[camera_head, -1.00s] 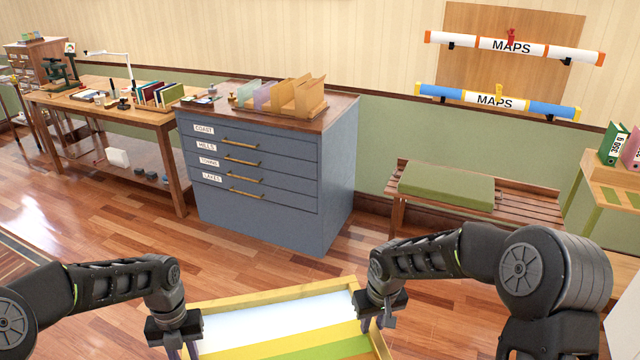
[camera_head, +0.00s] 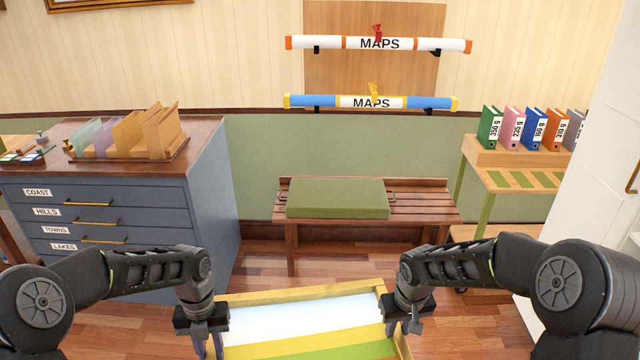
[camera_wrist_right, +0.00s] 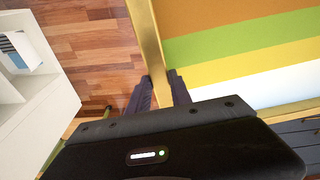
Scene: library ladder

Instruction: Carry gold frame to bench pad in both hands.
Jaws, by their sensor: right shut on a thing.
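The gold frame (camera_head: 262,297) holds a picture with white, yellow and green bands. It is held low in front of me, its near part cut off by the bottom of the head view. My right gripper (camera_head: 394,338) is shut on its right side; the right wrist view shows the fingers (camera_wrist_right: 161,92) around the gold edge (camera_wrist_right: 148,45). My left gripper (camera_head: 208,345) is at the frame's left side; its fingertips are partly hidden, so its grip is unclear. The green bench pad (camera_head: 338,198) lies on the wooden bench (camera_head: 425,203) ahead, with nothing on it.
A blue-grey drawer cabinet (camera_head: 150,205) stands left of the bench. A stand with colored binders (camera_head: 512,128) and a white cabinet (camera_head: 590,170) are on the right. Two map tubes (camera_head: 370,102) hang above the bench. Wooden floor (camera_head: 330,262) lies clear before the bench.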

